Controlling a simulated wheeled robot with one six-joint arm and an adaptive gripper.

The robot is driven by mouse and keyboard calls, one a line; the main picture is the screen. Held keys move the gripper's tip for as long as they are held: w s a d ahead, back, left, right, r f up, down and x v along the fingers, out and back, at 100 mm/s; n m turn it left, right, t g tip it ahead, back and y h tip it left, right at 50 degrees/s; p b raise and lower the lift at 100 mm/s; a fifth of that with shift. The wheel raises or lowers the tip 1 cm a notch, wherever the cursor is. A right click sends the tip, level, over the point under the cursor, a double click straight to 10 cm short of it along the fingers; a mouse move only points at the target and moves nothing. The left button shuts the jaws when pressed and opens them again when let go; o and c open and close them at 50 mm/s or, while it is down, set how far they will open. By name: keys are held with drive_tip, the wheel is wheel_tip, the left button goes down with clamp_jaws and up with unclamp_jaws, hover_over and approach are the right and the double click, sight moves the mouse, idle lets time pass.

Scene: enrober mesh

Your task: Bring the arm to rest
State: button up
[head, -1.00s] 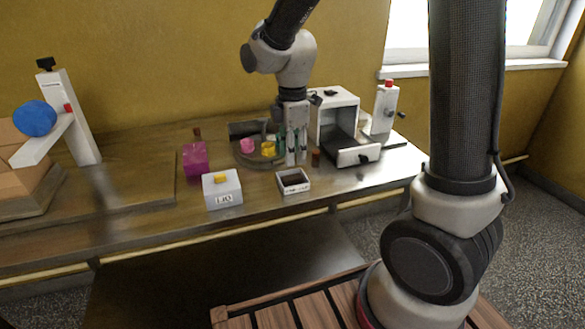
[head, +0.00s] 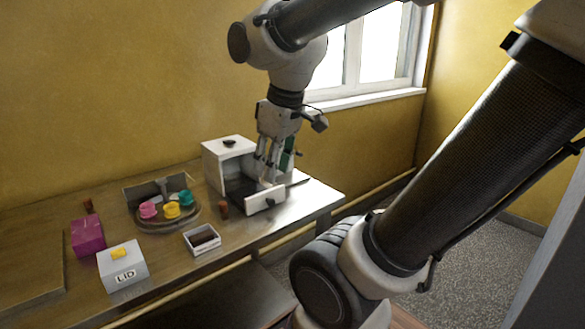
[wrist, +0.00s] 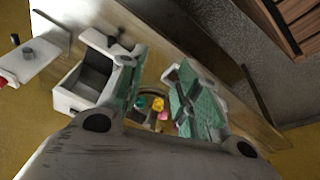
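My gripper (head: 268,178) hangs pointing down from my raised arm in the head view. It is in front of the right side of a white open-fronted box (head: 229,146) and covers part of it. In the wrist view, my gripper's two fingers (wrist: 155,98) with teal pads stand apart. Nothing is held between them. Small pink, yellow and teal pieces show in the gap, well beyond the fingertips. The white box (wrist: 92,75) also shows in the wrist view, left of the fingers.
On the table, a round dark tray (head: 160,226) bears pink (head: 148,210), yellow (head: 171,210) and teal (head: 186,197) pieces. A white LID box (head: 123,271), magenta box (head: 88,238), small white tray (head: 207,250) and brown cylinder (head: 224,209) stand nearby. A window is behind.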

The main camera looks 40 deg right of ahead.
drive_tip(key=s+m, duration=0.1)
drive_tip(key=s+d+m, duration=0.1)
drive_tip(key=s, duration=0.1)
drive_tip(key=s+d+m+t, duration=0.1)
drive_tip(key=m, duration=0.1)
drive_tip(key=shift+s, duration=0.35)
idle(0.8)
